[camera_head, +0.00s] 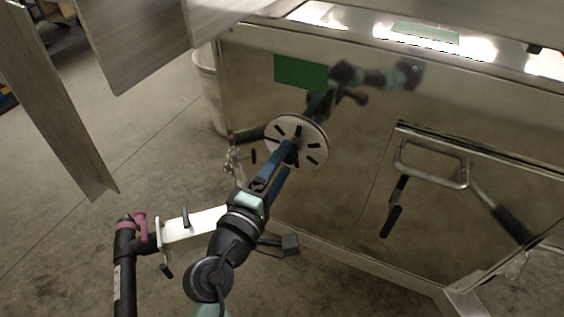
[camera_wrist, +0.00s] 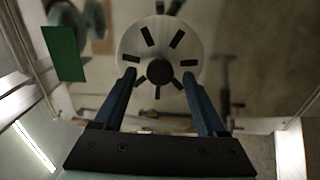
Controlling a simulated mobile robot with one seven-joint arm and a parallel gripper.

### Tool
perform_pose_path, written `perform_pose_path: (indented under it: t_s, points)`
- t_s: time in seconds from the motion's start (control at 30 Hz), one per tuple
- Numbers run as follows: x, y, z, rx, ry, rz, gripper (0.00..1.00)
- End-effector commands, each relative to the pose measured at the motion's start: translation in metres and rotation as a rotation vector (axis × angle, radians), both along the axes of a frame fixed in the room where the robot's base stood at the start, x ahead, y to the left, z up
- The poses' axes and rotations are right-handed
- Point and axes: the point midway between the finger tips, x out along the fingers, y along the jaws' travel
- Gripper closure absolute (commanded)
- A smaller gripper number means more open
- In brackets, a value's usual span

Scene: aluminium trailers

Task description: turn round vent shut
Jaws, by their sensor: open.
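The round vent (camera_head: 309,135) is a pale metal disc with dark radial slots on the shiny metal trailer wall. In the wrist view the vent (camera_wrist: 160,42) shows a dark round knob (camera_wrist: 159,72) at its centre, with several dark slots around it. My gripper (camera_head: 290,150) reaches to the front of the vent and covers part of it. In the wrist view the two blue fingers of my gripper (camera_wrist: 159,76) are apart, one on each side of the knob, with a gap to it. Whether the fingertips touch the disc cannot be told.
A green rectangle (camera_head: 300,73) is on the wall, up and left of the vent; it also shows in the wrist view (camera_wrist: 63,53). A metal handle (camera_head: 432,164) on a panel is to the right. Grey boards (camera_head: 130,40) hang at the upper left. Concrete floor (camera_head: 60,235) lies open at left.

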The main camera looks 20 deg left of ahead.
Motion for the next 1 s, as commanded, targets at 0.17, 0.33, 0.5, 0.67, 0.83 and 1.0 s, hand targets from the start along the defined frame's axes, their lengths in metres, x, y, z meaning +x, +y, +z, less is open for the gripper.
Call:
perform_pose_path:
  t_s: [0.17,0.33,0.5,0.67,0.83,1.0]
  points:
    - [-0.029,0.002,-0.001,-0.001,0.003,0.003,0.26]
    - [-0.069,0.003,-0.001,-0.001,0.004,0.005,0.26]
    - [-0.101,0.004,-0.001,0.0,0.003,0.003,0.26]
    - [-0.119,0.004,-0.001,0.0,0.002,0.002,0.26]
    - [-0.125,0.004,0.0,0.001,0.002,0.0,0.26]
    - [-0.125,0.004,0.0,0.001,0.001,0.0,0.26]
